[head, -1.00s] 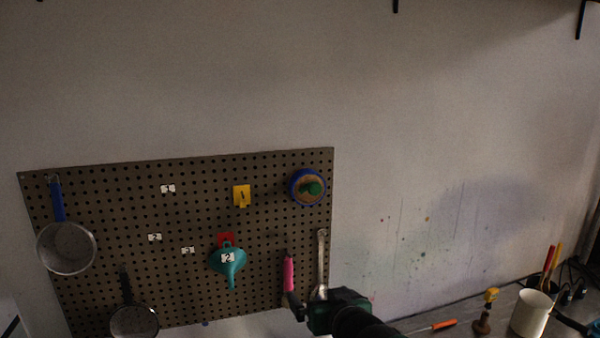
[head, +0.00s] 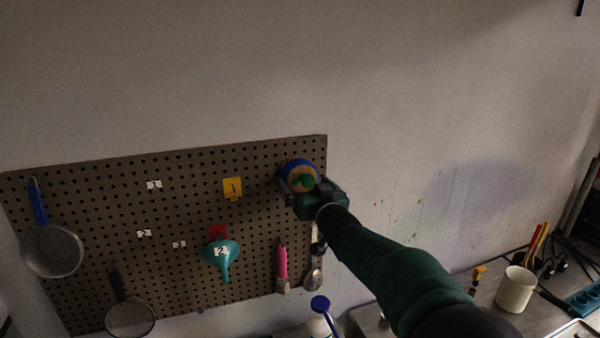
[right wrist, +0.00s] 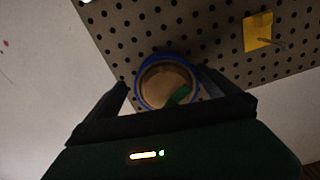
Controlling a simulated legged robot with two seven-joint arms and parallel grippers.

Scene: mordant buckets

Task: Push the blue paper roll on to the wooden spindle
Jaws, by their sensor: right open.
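The blue paper roll (head: 299,163) is at the pegboard's upper right corner, its round end facing me. It shows as a blue ring around a tan and brown middle, with a green piece inside it. In the right wrist view the roll (right wrist: 139,88) sits between my open fingers. My right gripper (head: 308,184) is in front of the roll and partly covers it. Whether the fingertips touch it I cannot tell. I cannot make out the wooden spindle clearly; the brown inside the ring may be part of it. My left gripper is not in view.
The pegboard (head: 110,230) holds a yellow tag (head: 233,188), a teal funnel (head: 221,255), a pink-handled brush (head: 282,265) and strainers (head: 52,252). A white cup (head: 515,290) stands on the bench at lower right. The wall right of the board is bare.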

